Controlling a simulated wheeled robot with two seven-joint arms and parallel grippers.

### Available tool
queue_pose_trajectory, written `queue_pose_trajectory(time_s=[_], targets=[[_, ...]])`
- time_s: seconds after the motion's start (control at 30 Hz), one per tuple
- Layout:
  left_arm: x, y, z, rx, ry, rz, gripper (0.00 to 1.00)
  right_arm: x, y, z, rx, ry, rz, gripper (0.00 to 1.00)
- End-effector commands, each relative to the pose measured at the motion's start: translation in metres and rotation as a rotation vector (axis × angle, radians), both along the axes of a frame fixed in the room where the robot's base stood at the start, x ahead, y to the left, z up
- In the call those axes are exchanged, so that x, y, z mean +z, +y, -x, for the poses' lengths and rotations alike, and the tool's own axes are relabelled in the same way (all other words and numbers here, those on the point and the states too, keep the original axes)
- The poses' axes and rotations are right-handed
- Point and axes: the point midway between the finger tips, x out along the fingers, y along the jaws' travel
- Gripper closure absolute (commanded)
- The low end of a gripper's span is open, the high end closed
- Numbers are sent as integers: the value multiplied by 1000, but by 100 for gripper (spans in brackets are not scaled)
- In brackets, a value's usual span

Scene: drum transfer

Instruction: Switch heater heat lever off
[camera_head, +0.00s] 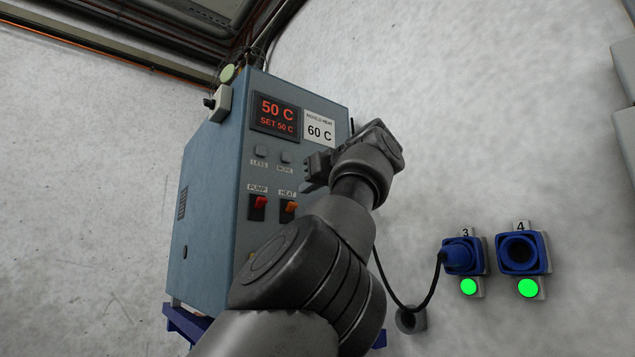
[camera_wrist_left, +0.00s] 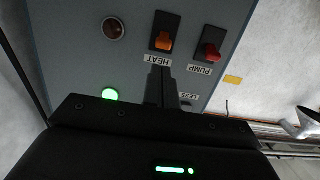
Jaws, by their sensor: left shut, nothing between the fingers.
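The heater is a blue-grey box (camera_head: 210,170) with a control panel on its front. The heat lever (camera_head: 291,208) is orange on a black plate under the HEAT label, with its handle toward the upper end. It also shows in the wrist view (camera_wrist_left: 163,41), upside down. The red pump lever (camera_head: 260,202) is to its left, also raised. My left gripper (camera_head: 308,168) is shut and empty in front of the panel, above the heat lever. In the wrist view its fingertips (camera_wrist_left: 160,72) are by the HEAT label, apart from the lever. My right gripper is out of view.
The heater display (camera_head: 275,116) reads 50 C, set 50 C; a sign (camera_head: 319,129) reads 60 C. The LESS button (camera_head: 260,151) is near my gripper. Blue sockets 3 (camera_head: 463,257) and 4 (camera_head: 520,253) with lit green lamps are on the wall. A black cable hangs from socket 3.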

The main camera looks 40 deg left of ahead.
Motion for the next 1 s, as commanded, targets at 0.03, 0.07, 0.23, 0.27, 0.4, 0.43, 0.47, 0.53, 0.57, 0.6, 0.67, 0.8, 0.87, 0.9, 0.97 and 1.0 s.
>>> queue_pose_trajectory(time_s=[0.03,0.07,0.23,0.27,0.4,0.43,0.47,0.53,0.57,0.6,0.67,0.8,0.87,0.9,0.97,1.0], targets=[[-1,9,-3,1,1,3,100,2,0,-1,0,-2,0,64],[-2,14,-4,1,1,3,100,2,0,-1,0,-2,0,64],[-5,35,-11,0,1,2,100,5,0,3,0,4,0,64],[-5,38,-12,0,-1,1,100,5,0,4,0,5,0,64],[-7,46,-14,0,0,1,100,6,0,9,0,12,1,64],[-7,47,-14,0,0,1,100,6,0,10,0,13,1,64],[-8,48,-14,0,-1,1,100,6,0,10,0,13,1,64],[-8,49,-15,0,-1,0,100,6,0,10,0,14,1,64],[-8,49,-15,0,-1,0,100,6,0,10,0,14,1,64],[-8,48,-15,0,-1,0,100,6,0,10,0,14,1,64],[-8,48,-14,0,-1,0,100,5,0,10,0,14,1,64],[-8,49,-14,1,-1,-1,100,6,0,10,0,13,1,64],[-8,50,-14,3,-1,-4,100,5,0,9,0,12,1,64],[-8,51,-15,6,-1,-8,100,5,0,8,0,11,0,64],[-9,55,-15,14,-4,-17,100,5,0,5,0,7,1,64],[-10,59,-15,22,-6,-25,100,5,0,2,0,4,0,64]])
